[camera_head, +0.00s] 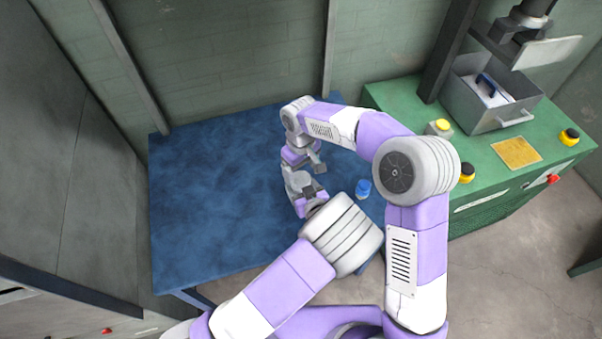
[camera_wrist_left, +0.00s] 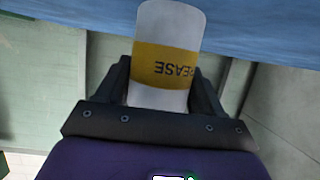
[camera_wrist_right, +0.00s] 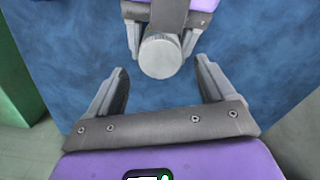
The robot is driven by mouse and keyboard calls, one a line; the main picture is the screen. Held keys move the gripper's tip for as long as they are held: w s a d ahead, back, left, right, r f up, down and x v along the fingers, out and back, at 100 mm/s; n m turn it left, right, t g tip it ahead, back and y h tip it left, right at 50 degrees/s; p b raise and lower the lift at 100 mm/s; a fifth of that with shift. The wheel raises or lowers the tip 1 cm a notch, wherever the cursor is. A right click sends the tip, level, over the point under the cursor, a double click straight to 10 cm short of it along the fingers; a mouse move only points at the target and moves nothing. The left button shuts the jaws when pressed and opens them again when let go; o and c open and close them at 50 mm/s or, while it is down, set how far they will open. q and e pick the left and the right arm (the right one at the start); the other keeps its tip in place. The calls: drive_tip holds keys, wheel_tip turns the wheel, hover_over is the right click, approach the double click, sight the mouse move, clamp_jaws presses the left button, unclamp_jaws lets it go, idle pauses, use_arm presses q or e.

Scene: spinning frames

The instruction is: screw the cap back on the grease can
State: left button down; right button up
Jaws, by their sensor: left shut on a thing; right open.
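The grease can (camera_wrist_left: 165,68) is a white cylinder with a yellow band whose lettering appears upside down in the left wrist view. My left gripper (camera_wrist_left: 160,80) is shut around its body. In the right wrist view a round, light-grey, ribbed-edged top, apparently the cap (camera_wrist_right: 160,56), faces me at the held can's end; I cannot tell how tightly it sits. My right gripper (camera_wrist_right: 160,68) is open, its fingers spread to either side of the cap in the picture, with visible gaps. In the head view both grippers are close together over the table, and the can is hard to make out.
The blue table (camera_head: 215,200) is mostly clear on its left. A small blue item (camera_head: 363,188) stands near its right edge. The green bench (camera_head: 480,165) at right holds a grey bin (camera_head: 505,115), a yellow-topped button box (camera_head: 438,128) and a yellow pad (camera_head: 517,152).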

drive_tip(key=shift+r, duration=0.6)
drive_tip(key=o, duration=0.3)
drive_tip(key=shift+r, duration=0.1)
wheel_tip(320, 180, up, 12)
drive_tip(key=shift+f, duration=0.1)
use_arm(q)
drive_tip(key=shift+c, duration=0.3)
unclamp_jaws()
drive_tip(key=shift+r, duration=0.1)
wheel_tip(320, 180, up, 10)
drive_tip(key=shift+f+p, duration=0.1)
drive_tip(key=shift+p, duration=1.15)
use_arm(e)
wheel_tip(320, 180, up, 2)
drive_tip(key=shift+r, duration=0.25)
